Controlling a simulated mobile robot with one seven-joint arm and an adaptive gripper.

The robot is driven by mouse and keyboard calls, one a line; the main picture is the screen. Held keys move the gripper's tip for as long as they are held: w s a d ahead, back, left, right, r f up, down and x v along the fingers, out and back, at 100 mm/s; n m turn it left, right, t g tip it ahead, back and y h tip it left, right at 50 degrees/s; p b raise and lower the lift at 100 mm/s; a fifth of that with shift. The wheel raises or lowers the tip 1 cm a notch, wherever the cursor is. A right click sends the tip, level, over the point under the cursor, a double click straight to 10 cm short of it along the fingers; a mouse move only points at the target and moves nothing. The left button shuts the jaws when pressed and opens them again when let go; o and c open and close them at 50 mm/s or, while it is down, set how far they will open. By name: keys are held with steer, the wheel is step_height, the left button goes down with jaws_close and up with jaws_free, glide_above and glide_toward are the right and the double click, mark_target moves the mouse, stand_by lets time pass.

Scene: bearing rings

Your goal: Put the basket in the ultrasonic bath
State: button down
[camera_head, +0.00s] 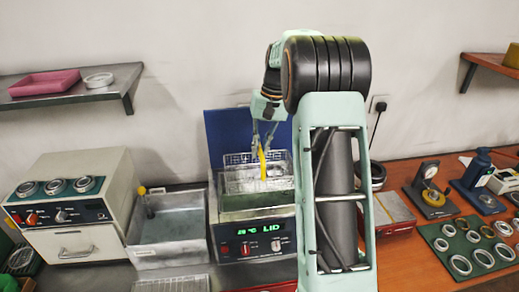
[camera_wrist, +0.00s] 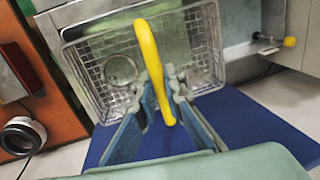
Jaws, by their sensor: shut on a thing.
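The wire-mesh basket (camera_head: 236,160) has a tall yellow handle (camera_head: 263,164) and is at the opening of the ultrasonic bath (camera_head: 262,222). My gripper (camera_head: 263,140) is above the basket, shut on the yellow handle. In the wrist view the basket (camera_wrist: 88,73) hangs beyond my gripper (camera_wrist: 163,88), with a metal ring (camera_wrist: 121,69) inside it.
A second steel tank (camera_head: 168,225) with a yellow-knobbed tap stands left of the bath, beside a white control cabinet (camera_head: 80,205). On the right, the wooden bench holds a dial gauge stand (camera_head: 428,185) and a green mat (camera_head: 440,236) with several rings. Wall shelves hang at both sides.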

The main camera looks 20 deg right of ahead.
step_height(320, 180, down, 3)
steer(key=shift+f+b, duration=0.15)
steer(key=shift+b, duration=1.1)
step_height(320, 180, down, 14)
steer(key=b, duration=0.7)
steer(key=shift+b, duration=0.4)
steer(key=shift+d, duration=0.15)
steer(key=c, duration=1.9)
jaws_free()
steer(key=shift+c, duration=0.2)
steer(key=shift+s+f, duration=0.1)
steer(key=shift+f, duration=0.05)
